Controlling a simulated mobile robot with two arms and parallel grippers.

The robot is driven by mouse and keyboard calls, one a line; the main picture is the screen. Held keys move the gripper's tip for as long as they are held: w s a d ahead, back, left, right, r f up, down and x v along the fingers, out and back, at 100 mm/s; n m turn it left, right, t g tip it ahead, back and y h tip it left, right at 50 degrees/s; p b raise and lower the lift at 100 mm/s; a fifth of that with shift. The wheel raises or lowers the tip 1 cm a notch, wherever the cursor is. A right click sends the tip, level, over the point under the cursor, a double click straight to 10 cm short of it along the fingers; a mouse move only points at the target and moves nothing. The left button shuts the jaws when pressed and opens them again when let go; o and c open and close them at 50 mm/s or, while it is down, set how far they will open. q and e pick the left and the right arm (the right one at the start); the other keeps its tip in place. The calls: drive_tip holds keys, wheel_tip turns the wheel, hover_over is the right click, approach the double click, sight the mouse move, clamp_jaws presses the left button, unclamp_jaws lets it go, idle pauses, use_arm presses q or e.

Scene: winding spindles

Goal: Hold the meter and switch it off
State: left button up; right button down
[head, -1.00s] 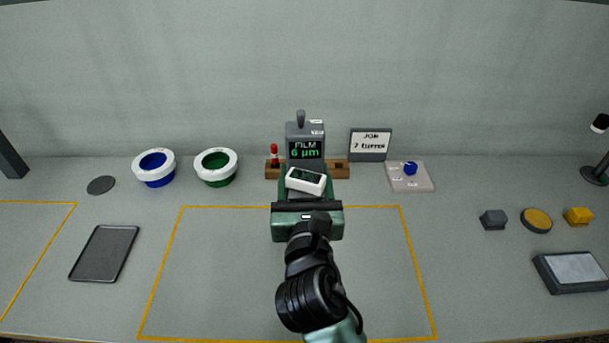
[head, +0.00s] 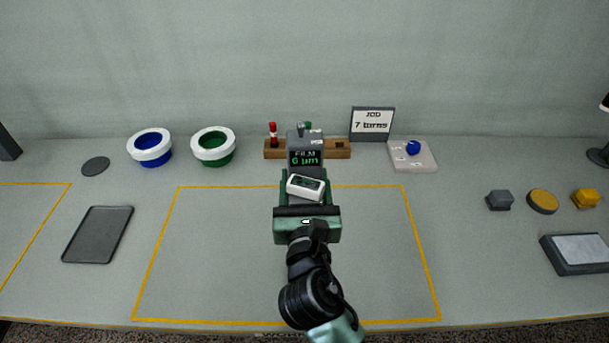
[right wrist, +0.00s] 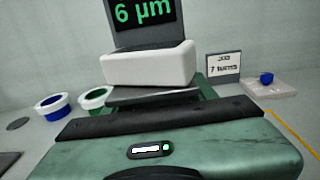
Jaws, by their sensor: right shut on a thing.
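The meter (head: 305,158) is a grey upright box with a lit dark screen reading "FILM 6 µm" in green, and a small knob on top. My right gripper (head: 306,195) is shut on it, in front of the table's back part. In the right wrist view the meter's screen (right wrist: 144,14) shows "6 µm" at the top, partly cut off. A white block (right wrist: 150,65) with a dark window on top sits between the screen and my green gripper body; I cannot tell which it belongs to. The jaws' contact is hidden. My left gripper is not in view.
Behind the meter stand a wooden rack (head: 341,149) and a sign (head: 372,123) reading "JOB 7 turns".

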drive_tip(key=shift+f+b, duration=2.85)
drive_tip(key=shift+f, duration=2.4)
drive_tip(key=shift+f, duration=0.6)
